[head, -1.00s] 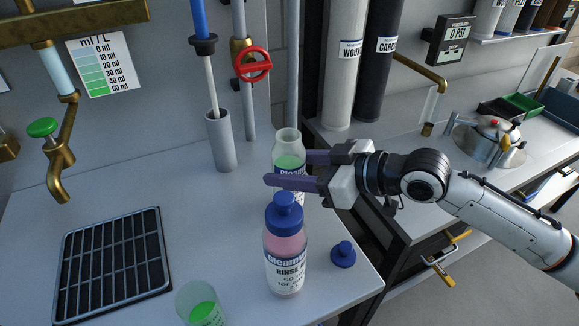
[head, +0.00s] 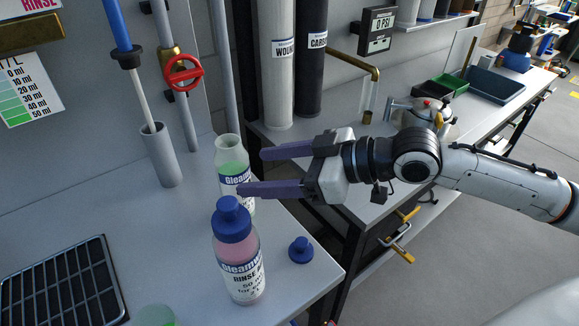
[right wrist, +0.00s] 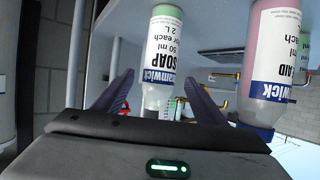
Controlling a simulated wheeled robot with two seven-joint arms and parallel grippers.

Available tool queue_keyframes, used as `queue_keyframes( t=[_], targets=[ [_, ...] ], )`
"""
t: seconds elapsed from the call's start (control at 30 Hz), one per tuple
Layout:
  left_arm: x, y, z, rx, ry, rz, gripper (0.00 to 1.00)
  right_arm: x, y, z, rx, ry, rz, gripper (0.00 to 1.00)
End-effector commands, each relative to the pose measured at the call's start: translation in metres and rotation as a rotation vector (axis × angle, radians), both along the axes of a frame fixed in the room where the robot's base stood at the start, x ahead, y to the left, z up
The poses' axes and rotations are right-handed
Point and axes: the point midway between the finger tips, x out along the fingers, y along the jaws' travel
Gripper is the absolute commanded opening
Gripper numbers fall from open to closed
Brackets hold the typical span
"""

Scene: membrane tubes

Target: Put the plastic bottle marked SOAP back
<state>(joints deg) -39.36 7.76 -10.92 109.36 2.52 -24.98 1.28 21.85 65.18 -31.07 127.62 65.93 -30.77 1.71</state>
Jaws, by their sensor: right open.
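The SOAP bottle (head: 232,172) is clear plastic with green liquid and an open neck. It stands upright on the counter, behind the pink bottle. In the right wrist view the SOAP bottle (right wrist: 162,45) appears upside down, its label readable, between the finger lines. My right gripper (head: 252,172) is open, coming from the right at the bottle's height. In the head view its nearer fingertip overlaps the bottle's front and its farther fingertip ends right of it. Contact cannot be told. A loose blue cap (head: 301,250) lies on the counter. My left gripper is out of view.
A pink RINSE AID bottle (head: 237,265) with a blue cap stands just in front. A cup with green liquid (head: 156,316) is at the bottom edge. A grey tube holder (head: 160,157) and black drain grid (head: 60,285) are left. The counter ends right of the cap.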

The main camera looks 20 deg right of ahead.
Motion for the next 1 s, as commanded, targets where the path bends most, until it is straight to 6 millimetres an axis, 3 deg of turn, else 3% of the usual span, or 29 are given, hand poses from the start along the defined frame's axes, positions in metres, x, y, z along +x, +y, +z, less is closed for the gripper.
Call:
queue_keyframes(
  t=[0.3, 1.0],
  targets=[
    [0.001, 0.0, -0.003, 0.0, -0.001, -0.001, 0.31, -0.025, -0.028, 0.013, -0.004, 0.002, -0.001, 0.65],
    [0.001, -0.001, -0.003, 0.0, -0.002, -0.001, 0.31, -0.032, -0.034, 0.02, 0.0, 0.0, 0.0, 0.65]
  ],
)
